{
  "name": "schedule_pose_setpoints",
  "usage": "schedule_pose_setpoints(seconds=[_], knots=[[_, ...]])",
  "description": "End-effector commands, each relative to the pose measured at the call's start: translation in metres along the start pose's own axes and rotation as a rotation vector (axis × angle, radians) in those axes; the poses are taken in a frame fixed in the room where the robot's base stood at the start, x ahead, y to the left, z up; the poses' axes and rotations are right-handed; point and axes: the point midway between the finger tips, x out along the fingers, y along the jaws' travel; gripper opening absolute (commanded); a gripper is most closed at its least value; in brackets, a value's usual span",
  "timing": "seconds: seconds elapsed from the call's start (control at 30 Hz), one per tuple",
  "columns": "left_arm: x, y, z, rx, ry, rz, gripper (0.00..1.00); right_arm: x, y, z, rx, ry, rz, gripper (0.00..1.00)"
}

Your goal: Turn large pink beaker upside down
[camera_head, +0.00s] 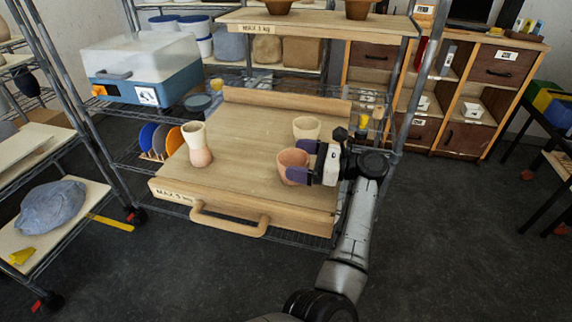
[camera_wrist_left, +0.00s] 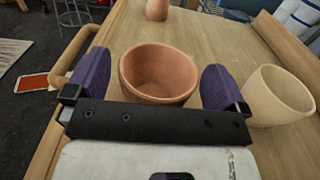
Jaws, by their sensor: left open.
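The large pink beaker (camera_head: 291,162) stands on the wooden board with its open mouth up; the left wrist view shows into its empty inside (camera_wrist_left: 158,72). My left gripper (camera_head: 303,160) is open, with its purple fingers on either side of the beaker. In the left wrist view the left gripper (camera_wrist_left: 158,85) shows a small gap between the beaker and each finger. My right gripper is in neither view.
A cream beaker (camera_head: 306,127) stands close beside the pink one, near one finger. A cream-and-pink stacked piece (camera_head: 197,146) stands on the left of the board (camera_head: 240,150). Colored discs (camera_head: 161,139) stand in a rack at left. The board's middle is clear.

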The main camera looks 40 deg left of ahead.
Motion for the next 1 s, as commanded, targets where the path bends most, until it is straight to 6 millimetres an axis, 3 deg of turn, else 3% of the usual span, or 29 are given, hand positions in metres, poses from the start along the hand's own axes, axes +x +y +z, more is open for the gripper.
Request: schedule_pose_setpoints(seconds=[0.13, 0.67, 1.0], knots=[[-0.0002, 0.0000, -0.0010, 0.000, 0.000, 0.000, 0.98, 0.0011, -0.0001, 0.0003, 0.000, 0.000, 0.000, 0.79], [0.0000, -0.0002, 0.0000, -0.001, -0.001, 0.001, 0.47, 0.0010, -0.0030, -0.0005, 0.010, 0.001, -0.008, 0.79], [0.0001, -0.0002, 0.0077, -0.001, -0.001, 0.001, 0.47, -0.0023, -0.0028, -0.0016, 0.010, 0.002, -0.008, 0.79]])
